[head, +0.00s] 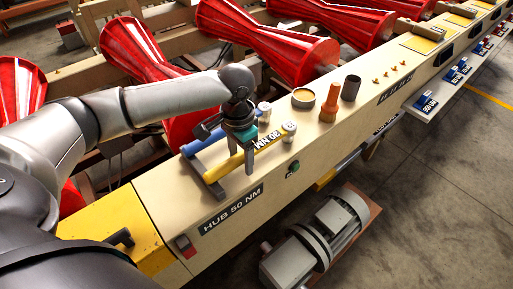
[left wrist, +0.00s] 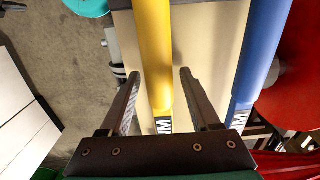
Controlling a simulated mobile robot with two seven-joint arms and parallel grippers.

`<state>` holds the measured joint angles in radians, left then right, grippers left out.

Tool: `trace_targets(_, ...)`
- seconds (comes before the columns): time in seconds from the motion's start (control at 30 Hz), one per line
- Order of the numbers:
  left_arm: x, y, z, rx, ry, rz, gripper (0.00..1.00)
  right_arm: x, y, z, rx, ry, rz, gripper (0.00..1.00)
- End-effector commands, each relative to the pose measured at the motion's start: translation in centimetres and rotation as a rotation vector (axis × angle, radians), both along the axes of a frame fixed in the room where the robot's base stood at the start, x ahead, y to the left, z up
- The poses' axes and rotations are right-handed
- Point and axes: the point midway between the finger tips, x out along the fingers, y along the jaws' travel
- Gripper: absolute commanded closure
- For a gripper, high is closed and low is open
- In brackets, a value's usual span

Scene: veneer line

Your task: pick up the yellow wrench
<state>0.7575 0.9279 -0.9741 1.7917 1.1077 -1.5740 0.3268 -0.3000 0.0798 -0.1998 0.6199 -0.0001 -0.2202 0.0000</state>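The yellow wrench (head: 223,168) lies along the beige beam top, with a white-on-dark "30 NM" label on it. Its handle also shows in the left wrist view (left wrist: 152,50). My left gripper (head: 243,160) points down over the wrench. In the left wrist view its two fingers (left wrist: 160,74) are open, one on each side of the yellow handle, with gaps showing on both sides. A blue wrench (head: 195,146) lies parallel behind it, and in the left wrist view (left wrist: 262,50) it is right of the fingers. My right gripper is not in view.
A round tin (head: 303,98), an orange brush (head: 331,103) and a dark cup (head: 351,88) stand farther along the beam. Red rollers (head: 270,45) lie behind it. A grey motor (head: 318,238) is on the floor side in front. A dark rest (head: 215,188) is by the wrench ends.

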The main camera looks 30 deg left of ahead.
Motion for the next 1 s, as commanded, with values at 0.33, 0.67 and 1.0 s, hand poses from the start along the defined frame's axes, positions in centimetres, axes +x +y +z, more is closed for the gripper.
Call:
trace_targets(0.33,0.00,-0.02,0.04,0.000,0.000,0.000,0.78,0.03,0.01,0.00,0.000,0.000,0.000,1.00)
trace_targets(0.67,0.01,-0.02,0.05,0.000,0.000,0.000,1.00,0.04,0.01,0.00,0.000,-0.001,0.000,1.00)
trace_targets(1.0,0.02,-0.01,0.06,0.000,-0.001,0.000,1.00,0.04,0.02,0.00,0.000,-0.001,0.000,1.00)
